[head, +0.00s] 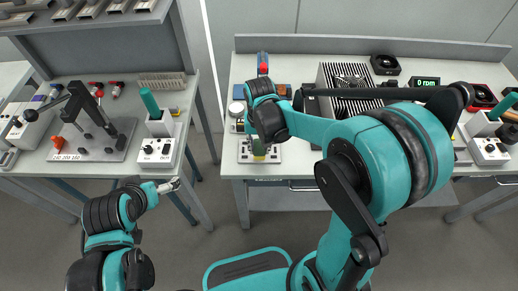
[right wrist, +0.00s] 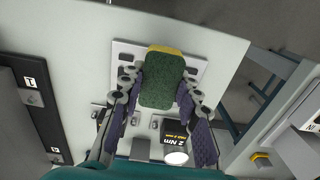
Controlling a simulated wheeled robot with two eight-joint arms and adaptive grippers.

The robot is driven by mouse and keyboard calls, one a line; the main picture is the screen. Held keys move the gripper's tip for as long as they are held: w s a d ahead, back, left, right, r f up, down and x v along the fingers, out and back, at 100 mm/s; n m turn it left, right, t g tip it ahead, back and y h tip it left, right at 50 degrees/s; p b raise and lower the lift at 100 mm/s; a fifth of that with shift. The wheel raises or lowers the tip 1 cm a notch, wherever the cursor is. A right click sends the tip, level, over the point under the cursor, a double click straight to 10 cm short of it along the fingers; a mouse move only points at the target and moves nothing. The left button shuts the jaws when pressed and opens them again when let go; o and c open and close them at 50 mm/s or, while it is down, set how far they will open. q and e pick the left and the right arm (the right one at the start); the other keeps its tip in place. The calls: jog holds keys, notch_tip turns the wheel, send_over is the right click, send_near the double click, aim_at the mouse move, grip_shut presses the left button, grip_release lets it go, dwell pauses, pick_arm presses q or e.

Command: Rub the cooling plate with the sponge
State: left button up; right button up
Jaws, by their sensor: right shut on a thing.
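A green sponge with a yellow layer (right wrist: 160,80) is between the fingers of my right gripper (right wrist: 158,88), which is shut on it. In the head view the right gripper (head: 262,138) hangs over the front left of the right bench, and the sponge (head: 259,152) shows just below it. A light grey plate with slots (right wrist: 122,52) lies under the sponge; it also shows in the head view (head: 243,153). It may be the cooling plate. I cannot tell whether the sponge touches it. My left gripper (head: 172,185) is in front of the left bench, apart from everything; its opening is too small to read.
A black finned block (head: 350,80) stands behind my right forearm. A black and yellow box marked 2 Nm (right wrist: 174,134) is close to the right gripper. The left bench (head: 95,180) holds a lever press (head: 100,125) and a control box (head: 158,150). Open floor separates the benches.

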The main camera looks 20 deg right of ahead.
aim_at(259, 147)
jog(key=shift+r+p, duration=1.2)
jog(key=shift+r, duration=0.7)
